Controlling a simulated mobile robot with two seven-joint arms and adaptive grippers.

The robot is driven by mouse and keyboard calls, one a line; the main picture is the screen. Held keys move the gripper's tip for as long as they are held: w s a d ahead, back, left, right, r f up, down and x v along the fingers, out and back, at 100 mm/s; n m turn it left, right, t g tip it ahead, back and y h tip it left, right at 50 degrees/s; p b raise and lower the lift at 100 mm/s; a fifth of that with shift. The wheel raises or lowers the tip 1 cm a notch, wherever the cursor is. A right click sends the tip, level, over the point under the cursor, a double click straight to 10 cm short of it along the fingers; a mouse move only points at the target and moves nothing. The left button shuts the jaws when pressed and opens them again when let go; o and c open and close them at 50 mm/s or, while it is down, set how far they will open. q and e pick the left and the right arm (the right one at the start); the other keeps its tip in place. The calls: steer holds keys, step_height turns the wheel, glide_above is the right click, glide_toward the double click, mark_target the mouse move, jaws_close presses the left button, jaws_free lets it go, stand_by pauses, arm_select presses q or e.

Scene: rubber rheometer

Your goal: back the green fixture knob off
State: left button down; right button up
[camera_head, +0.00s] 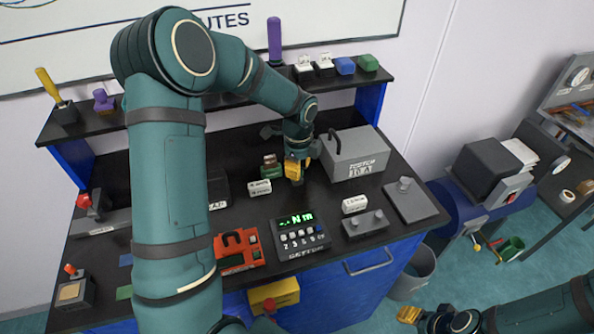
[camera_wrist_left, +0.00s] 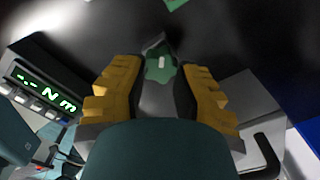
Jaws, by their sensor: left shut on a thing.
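The green fixture knob (camera_wrist_left: 161,69) is a lobed knob with a pale bar mark on its top. It shows between the yellow fingers of my left gripper (camera_wrist_left: 160,82) in the left wrist view. In the head view my left gripper (camera_head: 296,170) points down at the bench, left of the grey box, and is shut on the knob. The gripper hides the knob there. My right gripper (camera_head: 411,314) shows at the lower right, away from the bench, with yellow fingertips; its opening is unclear.
A grey box with a handle (camera_head: 354,154) stands close to the right of my left gripper. A display unit with green digits (camera_head: 299,236) is in front. White labels (camera_head: 259,188) stand nearby. A red device (camera_head: 237,250) sits at front left. A shelf (camera_head: 221,101) runs behind.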

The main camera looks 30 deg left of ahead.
arm_select(q)
steer(key=n, duration=0.1)
steer(key=n+b, duration=0.1)
steer(key=shift+s+d+f+n, duration=0.1)
steer(key=shift+f+n, duration=0.15)
steer(key=shift+n, duration=0.95)
steer(key=shift+n+b, duration=0.5)
steer(key=shift+n, duration=0.5)
steer(key=n, duration=0.2)
steer(key=shift+n, duration=0.3)
steer(key=c, duration=0.7)
jaws_free()
steer(key=shift+c, duration=0.2)
steer(key=shift+w+r, duration=0.1)
steer(key=shift+w, duration=0.1)
steer(key=shift+r, duration=0.1)
